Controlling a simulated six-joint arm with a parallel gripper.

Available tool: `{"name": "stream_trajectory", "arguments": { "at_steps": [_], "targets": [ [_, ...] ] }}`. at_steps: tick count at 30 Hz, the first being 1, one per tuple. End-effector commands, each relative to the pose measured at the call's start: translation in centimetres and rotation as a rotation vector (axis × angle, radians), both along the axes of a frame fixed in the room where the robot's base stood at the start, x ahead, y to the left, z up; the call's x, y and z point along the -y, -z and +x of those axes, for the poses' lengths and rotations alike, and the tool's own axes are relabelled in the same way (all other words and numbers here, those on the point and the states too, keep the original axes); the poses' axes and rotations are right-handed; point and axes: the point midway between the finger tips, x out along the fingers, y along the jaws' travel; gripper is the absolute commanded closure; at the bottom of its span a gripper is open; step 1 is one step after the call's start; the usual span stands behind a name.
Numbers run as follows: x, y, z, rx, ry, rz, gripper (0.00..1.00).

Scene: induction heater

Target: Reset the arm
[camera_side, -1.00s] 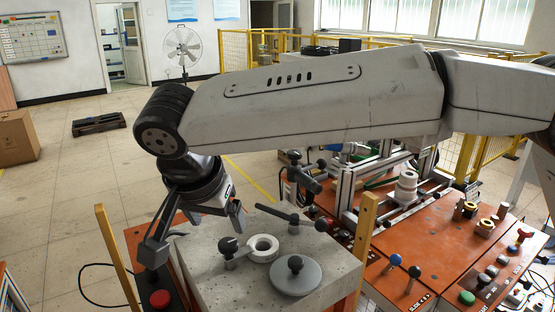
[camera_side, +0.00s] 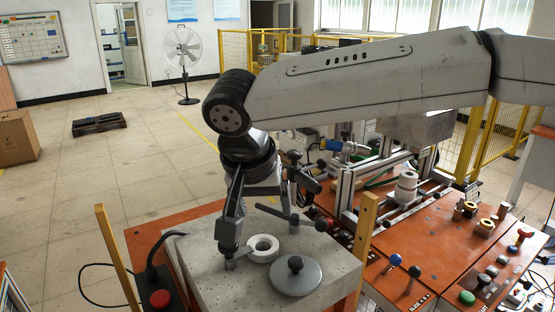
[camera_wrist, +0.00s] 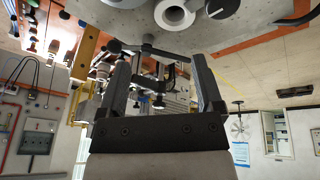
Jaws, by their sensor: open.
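My gripper (camera_side: 254,222) hangs from my arm over the grey stone-like block and points down. Its two dark fingers stand apart in the wrist view (camera_wrist: 160,62), with nothing held between them. One finger overlaps the small black-topped handle beside the white ring (camera_side: 262,248) in the side view; I cannot tell whether they touch. The ring lies on the block (camera_side: 205,262), and shows at the top of the wrist view (camera_wrist: 174,14). A round grey disc with a black knob (camera_side: 296,278) lies in front of the ring.
A dark bar handle (camera_side: 300,219) stands behind the ring. A red button box (camera_side: 160,298) is at the block's left. Yellow posts (camera_side: 112,250) flank the block. An orange bench (camera_side: 430,255) with levers and buttons is at right. Open floor lies left.

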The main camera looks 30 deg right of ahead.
Motion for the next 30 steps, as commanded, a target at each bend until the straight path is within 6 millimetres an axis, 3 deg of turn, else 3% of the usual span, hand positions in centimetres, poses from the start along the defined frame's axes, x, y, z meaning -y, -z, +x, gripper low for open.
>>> {"name": "stream_trajectory", "arguments": {
  "at_steps": [3,15,21,30],
  "targets": [
    [3.9,0.4,-1.1,-0.061,-0.053,-0.006,0.16],
    [14.7,3.7,-7.2,-0.249,-0.253,0.019,0.16],
    [18.5,7.7,-9.5,-0.287,-0.379,0.079,0.16],
    [21.5,13.8,-9.8,-0.210,-0.532,0.154,0.16]
  ]
}}
